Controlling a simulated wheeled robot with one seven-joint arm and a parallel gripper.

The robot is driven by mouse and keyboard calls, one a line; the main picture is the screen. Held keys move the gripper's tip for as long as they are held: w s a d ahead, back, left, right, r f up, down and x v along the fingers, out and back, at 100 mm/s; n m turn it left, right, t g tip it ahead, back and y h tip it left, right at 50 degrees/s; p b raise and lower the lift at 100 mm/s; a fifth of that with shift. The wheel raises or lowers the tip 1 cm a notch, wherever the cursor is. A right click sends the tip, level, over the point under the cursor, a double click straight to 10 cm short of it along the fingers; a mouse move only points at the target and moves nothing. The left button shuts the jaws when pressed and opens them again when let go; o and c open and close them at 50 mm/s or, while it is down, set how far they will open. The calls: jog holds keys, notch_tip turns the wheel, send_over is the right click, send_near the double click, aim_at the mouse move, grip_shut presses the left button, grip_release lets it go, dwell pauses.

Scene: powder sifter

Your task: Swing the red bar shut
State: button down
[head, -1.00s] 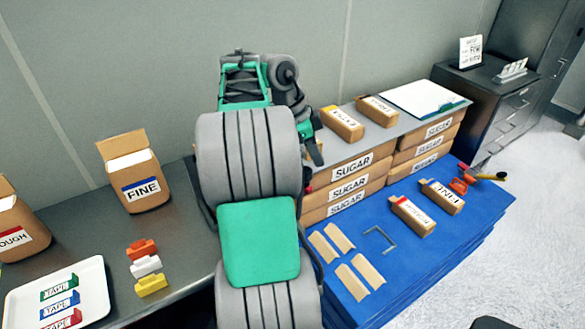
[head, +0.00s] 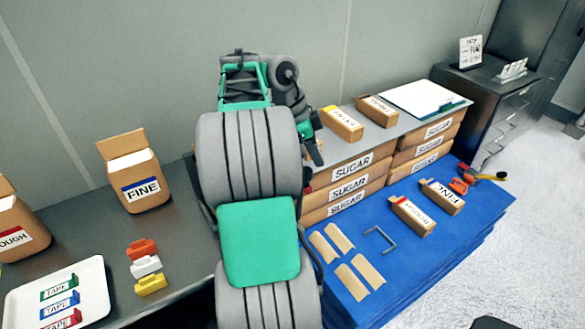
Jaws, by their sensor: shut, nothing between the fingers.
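My gripper (head: 317,157) shows in the head view just right of my arm, pointing down by the left end of the sugar box stack. It is shut and nothing shows in it. No whole red bar is in plain view. A small red patch (head: 308,188) shows below my gripper, at the edge of my arm; I cannot tell whether it is part of the bar. My arm hides the middle of the scene, including whatever stands behind it.
Boxes labelled SUGAR (head: 350,187) are stacked right of my arm under a grey top (head: 372,124) with two small boxes. A blue platform (head: 470,228) holds cartons and loose pieces. A FINE box (head: 133,180) and a white tray (head: 98,275) stand on the dark counter.

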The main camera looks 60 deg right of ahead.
notch_tip(320, 180, down, 3)
jog(key=b, duration=0.3)
jog(key=shift+f, duration=0.2)
dwell(0.4)
